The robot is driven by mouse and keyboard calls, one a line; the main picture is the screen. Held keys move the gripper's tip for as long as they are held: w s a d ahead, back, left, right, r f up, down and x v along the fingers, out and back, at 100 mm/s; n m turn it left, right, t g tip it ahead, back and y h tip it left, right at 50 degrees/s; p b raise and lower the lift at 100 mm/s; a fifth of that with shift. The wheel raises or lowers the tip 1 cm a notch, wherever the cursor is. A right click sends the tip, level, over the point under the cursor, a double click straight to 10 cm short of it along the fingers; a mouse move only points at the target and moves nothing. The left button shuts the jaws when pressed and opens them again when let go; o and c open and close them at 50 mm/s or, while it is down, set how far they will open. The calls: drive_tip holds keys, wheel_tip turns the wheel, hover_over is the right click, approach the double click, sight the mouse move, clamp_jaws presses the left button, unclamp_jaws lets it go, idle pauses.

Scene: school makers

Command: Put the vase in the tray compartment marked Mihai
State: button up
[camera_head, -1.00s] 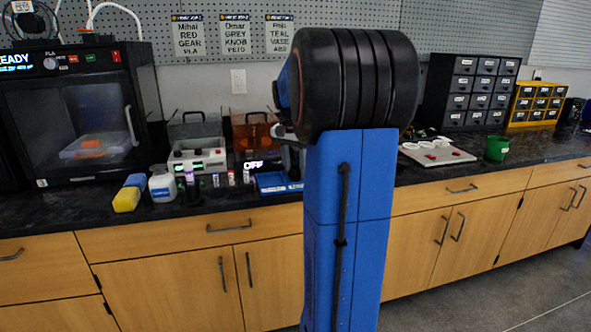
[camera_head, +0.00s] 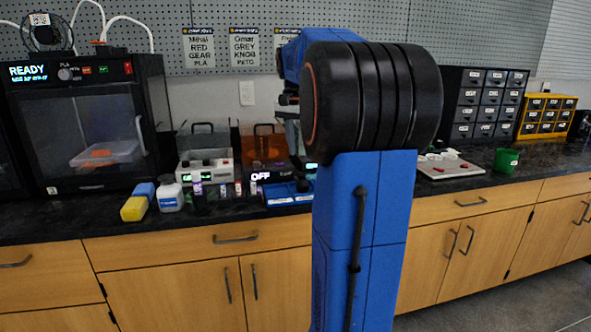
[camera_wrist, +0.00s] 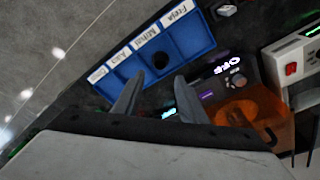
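My gripper (camera_wrist: 158,92) shows in the wrist view with its two fingers apart and nothing visible between them. Beyond the fingertips lies the blue tray (camera_wrist: 205,45) with a row of compartments and white name labels, among them Freja and Mihai. A dark round object (camera_wrist: 160,61) is in the compartment beside the Mihai label; it may be the vase seen from above, but I cannot be sure. No other vase is clear. In the head view the blue tray (camera_head: 288,200) is on the black counter, and my arm hides its right part and my gripper.
An orange see-through box (camera_wrist: 255,108) and a dark device with an OFF display (camera_wrist: 232,74) are close to the tray. A white bottle (camera_head: 169,194) and a yellow-blue block (camera_head: 136,206) stand to the left. A white board (camera_head: 450,172) and a green cup (camera_head: 506,160) are to the right.

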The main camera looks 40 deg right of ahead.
drive_tip(key=s+a+f+n+t, duration=0.1)
drive_tip(key=s+a+f+n, duration=0.2)
drive_tip(key=a, duration=0.7)
drive_tip(key=s+a+f+n+t, duration=0.15)
drive_tip(key=s+a+n, duration=0.25)
drive_tip(key=a, duration=0.6)
drive_tip(key=s+a+f+n+t+y, duration=0.1)
drive_tip(key=s+a+f+n+t, duration=0.1)
drive_tip(key=s+a+f+n, duration=0.6)
drive_tip(key=s+a+f, duration=0.6)
drive_tip(key=f, duration=0.1)
drive_tip(key=shift+a+y, duration=0.2)
drive_tip(key=shift+y, duration=0.2)
